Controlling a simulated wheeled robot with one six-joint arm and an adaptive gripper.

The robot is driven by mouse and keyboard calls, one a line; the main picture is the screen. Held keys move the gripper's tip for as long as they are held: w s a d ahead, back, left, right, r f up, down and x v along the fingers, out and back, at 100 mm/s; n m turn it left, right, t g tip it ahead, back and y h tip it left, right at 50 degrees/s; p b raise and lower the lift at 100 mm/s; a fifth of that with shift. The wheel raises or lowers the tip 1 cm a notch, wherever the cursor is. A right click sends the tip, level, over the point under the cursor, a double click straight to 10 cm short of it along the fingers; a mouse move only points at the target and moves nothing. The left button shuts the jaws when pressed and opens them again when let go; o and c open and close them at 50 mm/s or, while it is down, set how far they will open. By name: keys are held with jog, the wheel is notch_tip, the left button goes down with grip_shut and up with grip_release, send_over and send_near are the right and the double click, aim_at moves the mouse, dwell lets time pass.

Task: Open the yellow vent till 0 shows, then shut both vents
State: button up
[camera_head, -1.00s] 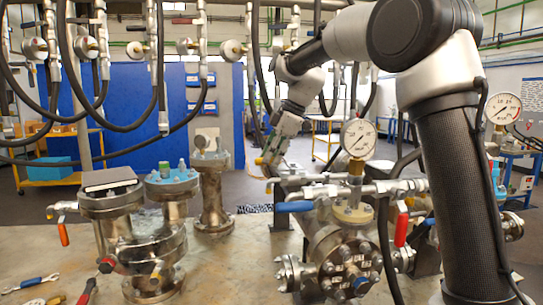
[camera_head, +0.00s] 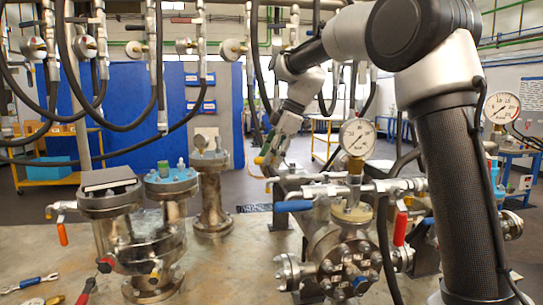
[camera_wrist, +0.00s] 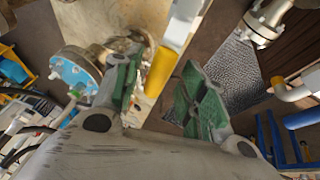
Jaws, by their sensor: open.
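My gripper (camera_head: 271,153) hangs behind the left end of the silver valve manifold (camera_head: 318,190), fingers pointing down. In the wrist view my gripper (camera_wrist: 163,72) has its green-padded fingers spread apart. A yellow handle (camera_wrist: 159,74) shows in the gap between them, nearer the left finger; contact cannot be told. A small yellow patch also shows by the fingertips in the head view. A blue lever (camera_head: 294,206) and a red lever (camera_head: 400,229) are on the manifold. The round white gauge (camera_head: 357,137) stands above it; its reading is too small to make out.
A second gauge (camera_head: 501,108) is behind my arm on the right. Flanged vessels (camera_head: 150,235) with an orange-handled valve (camera_head: 63,233) stand at left. Black hoses (camera_head: 120,125) hang across the upper left. Loose tools (camera_head: 38,283) lie at the bench's front left.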

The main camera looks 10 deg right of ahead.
jog(key=v, duration=1.2)
